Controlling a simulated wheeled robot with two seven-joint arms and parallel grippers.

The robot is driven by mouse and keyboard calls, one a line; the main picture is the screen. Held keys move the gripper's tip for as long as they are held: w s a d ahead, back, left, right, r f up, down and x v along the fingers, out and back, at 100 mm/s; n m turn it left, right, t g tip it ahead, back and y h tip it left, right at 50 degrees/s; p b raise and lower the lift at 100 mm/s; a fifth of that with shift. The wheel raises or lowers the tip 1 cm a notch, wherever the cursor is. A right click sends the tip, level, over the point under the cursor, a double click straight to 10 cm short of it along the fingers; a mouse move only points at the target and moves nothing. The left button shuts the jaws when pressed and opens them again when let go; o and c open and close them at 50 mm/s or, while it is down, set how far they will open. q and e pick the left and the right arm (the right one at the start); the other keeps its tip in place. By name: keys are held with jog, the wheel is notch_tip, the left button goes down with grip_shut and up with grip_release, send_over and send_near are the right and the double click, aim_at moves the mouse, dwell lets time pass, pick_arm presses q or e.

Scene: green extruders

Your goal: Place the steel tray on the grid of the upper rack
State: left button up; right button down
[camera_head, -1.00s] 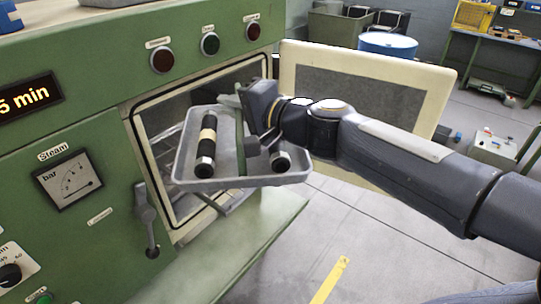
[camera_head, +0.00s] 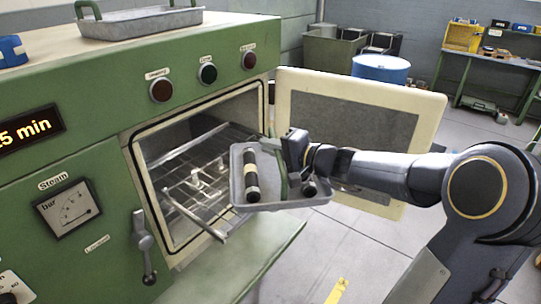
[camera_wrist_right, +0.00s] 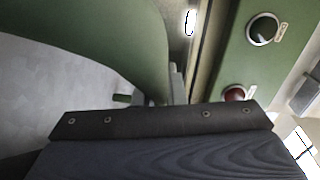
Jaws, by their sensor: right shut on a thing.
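The steel tray (camera_head: 236,182) is a shallow grey tray with a green handle (camera_head: 280,160). My right gripper (camera_head: 285,158) is shut on that handle and holds the tray in the air, right of the open chamber and in front of its door. Black cylinders lie in the tray; one (camera_head: 251,177) has a pale band. Inside the chamber is a rack with a wire grid (camera_head: 195,180); rails stick out of the opening. I cannot clearly tell the rack's levels apart. In the right wrist view a blurred green curved surface (camera_wrist_right: 110,45) fills the upper left. My left gripper is not seen.
The pale chamber door (camera_head: 435,130) stands open to the right, behind my right arm. A lever (camera_head: 145,245) sits left of the opening. Another grey tray with green handles (camera_head: 140,24) stands on the machine's top. A green ledge (camera_head: 245,255) lies below the opening.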

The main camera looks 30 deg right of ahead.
aim_at(271, 173)
jog(key=shift+f+p, duration=0.3)
jog(key=shift+f, duration=1.1)
jog(key=shift+f, duration=0.15)
jog(key=c, duration=1.5)
grip_release()
